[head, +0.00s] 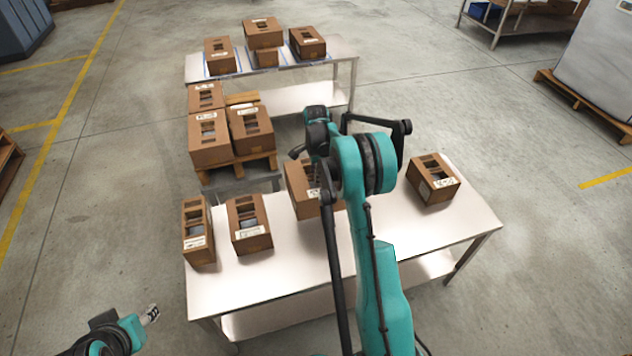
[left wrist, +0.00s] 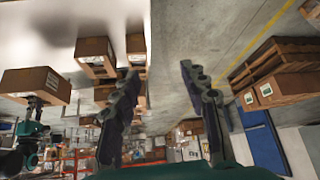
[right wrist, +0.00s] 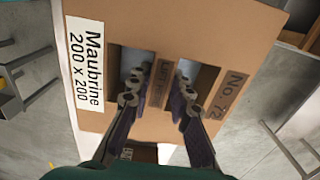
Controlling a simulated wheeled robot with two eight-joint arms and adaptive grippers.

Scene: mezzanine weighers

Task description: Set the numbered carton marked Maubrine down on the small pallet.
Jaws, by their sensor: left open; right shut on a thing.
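The Maubrine carton (right wrist: 215,30) fills the right wrist view, its white label reading Maubrine 200 x 200 and a tag No 72. My right gripper (right wrist: 156,100) is shut on it at the slots in its top. In the head view the carton (head: 301,192) shows at the table's far edge, partly hidden by my right arm; its clearance above the table is unclear. The small pallet (head: 243,164) stands beyond the table, left of the carton. It bears three cartons; its far right part (head: 242,98) looks bare. My left gripper (left wrist: 160,72) is open and empty, off the table's near left corner.
On the near table (head: 280,260), two cartons (head: 197,230) (head: 249,224) stand at left and one (head: 433,180) at right. Several cartons stand on a far table (head: 340,52) behind the pallet. The near table's front middle is clear. Floor is open to the right.

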